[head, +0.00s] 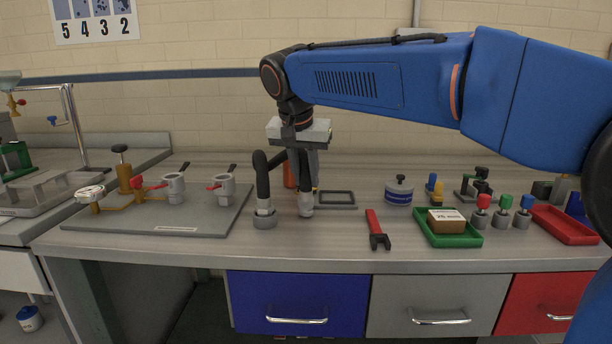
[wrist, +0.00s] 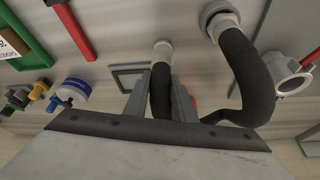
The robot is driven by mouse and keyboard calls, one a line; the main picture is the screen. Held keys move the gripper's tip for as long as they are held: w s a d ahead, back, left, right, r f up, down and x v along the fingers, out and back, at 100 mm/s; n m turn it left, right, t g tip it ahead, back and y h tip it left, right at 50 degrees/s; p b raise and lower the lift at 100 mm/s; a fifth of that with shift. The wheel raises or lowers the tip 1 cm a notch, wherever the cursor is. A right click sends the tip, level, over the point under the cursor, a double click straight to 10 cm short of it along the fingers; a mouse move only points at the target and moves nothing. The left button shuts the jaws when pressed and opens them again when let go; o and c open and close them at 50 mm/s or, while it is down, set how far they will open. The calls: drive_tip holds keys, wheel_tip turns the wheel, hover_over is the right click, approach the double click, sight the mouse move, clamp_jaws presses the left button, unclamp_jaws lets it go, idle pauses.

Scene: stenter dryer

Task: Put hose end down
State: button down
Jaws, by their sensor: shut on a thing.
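A black hose (head: 262,178) loops beside my gripper (head: 303,168). One hose end, with a pale fitting (head: 306,206), hangs downward below my gripper; I cannot tell whether it touches the bench top. The hose's other end is attached to a round grey base fitting (head: 265,219) on the bench, to the left. In the wrist view, my gripper (wrist: 160,98) is shut on the black hose just behind the pale end fitting (wrist: 162,52). The base fitting (wrist: 220,20) shows at the upper right there.
A dark rectangular frame (head: 336,198) lies just right of the held end. A red-handled wrench (head: 376,229) and a green tray (head: 467,239) lie farther right. A grey valve panel (head: 215,235) lies left. Bare bench shows between frame and wrench.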

drive_tip(key=shift+f, duration=0.1)
drive_tip(key=c, duration=1.5)
unclamp_jaws()
drive_tip(key=v, duration=1.2)
